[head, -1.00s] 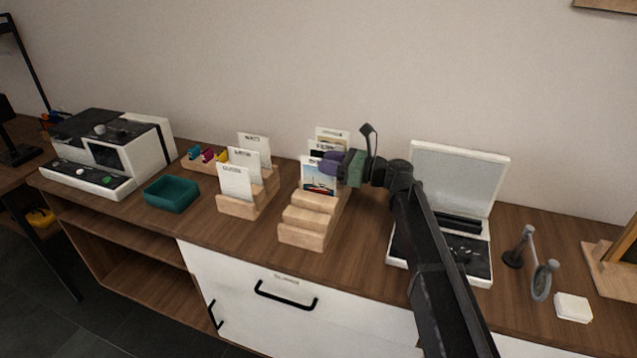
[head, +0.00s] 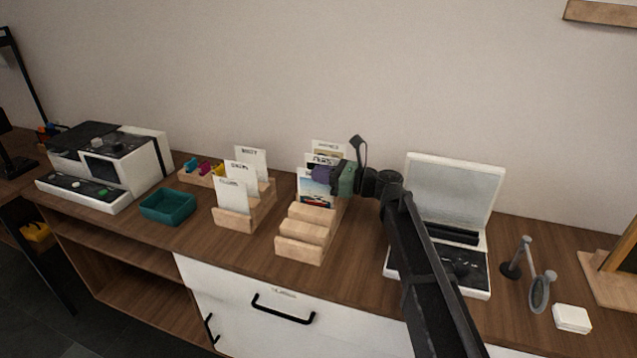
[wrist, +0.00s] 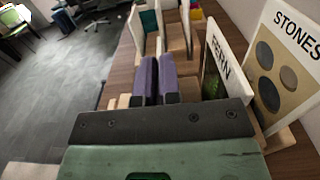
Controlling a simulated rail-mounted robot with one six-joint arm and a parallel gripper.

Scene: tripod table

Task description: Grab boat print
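The boat print (head: 315,188) is a card with a red and white boat on blue. It stands upright in a slot of the stepped wooden rack (head: 303,229), in front of the other cards. My gripper (head: 322,173), with purple fingertips, is at the card's upper part and hides its top. In the wrist view the two purple fingers (wrist: 157,80) stand close together with a narrow gap. I cannot tell whether the card's edge lies between them. The fern card (wrist: 215,75) is just right of the fingers, and the stones card (wrist: 282,62) is farther right.
A second rack with white cards (head: 232,196) stands to the left, with a teal tray (head: 168,207) beyond it. An open white case (head: 453,196) stands right of the rack, near my arm. The front slots of the stepped rack are empty.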

